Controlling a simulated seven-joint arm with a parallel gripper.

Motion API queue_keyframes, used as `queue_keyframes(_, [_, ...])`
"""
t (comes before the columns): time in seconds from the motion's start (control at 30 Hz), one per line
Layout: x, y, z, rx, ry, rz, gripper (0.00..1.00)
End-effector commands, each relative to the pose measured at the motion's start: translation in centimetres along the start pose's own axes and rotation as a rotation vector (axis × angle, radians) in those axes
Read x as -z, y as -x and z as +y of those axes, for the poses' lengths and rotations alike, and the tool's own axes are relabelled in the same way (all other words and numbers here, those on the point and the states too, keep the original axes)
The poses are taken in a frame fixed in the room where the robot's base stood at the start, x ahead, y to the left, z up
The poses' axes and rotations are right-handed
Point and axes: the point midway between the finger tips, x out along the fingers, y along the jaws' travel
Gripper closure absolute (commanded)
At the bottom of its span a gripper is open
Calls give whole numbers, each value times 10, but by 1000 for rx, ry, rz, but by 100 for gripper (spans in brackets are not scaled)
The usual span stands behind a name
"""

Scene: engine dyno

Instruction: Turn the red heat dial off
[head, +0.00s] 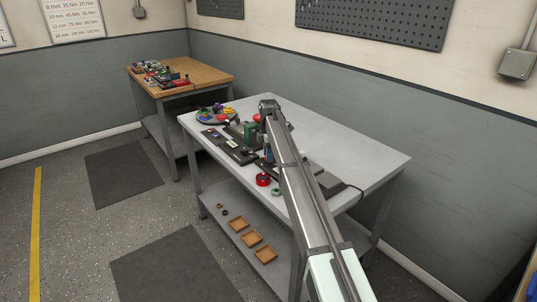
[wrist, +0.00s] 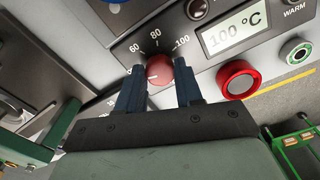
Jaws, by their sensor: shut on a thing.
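The red heat dial (wrist: 158,68) shows in the wrist view on a grey panel with the marks 60, 80 and 100 around it. A display (wrist: 232,32) beside the dial reads 100 °C. In the head view my arm hides much of the gripper, and I cannot make out the dial there.
Dark and green equipment stands close to the left. In the head view, the grey bench (head: 365,158) has bare room at its right and back.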

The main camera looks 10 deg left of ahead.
Motion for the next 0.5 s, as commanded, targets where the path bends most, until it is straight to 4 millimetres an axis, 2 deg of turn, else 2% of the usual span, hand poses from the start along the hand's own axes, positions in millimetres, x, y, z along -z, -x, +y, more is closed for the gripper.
queue_keyframes(0.27, [0, 0, 0, 0, 2, 0, 95])
queue_keyframes(0.3, [0, 0, 0, 0, 2, 0, 62])
queue_keyframes(0.5, [0, 0, 0, 0, 1, 0, 43])
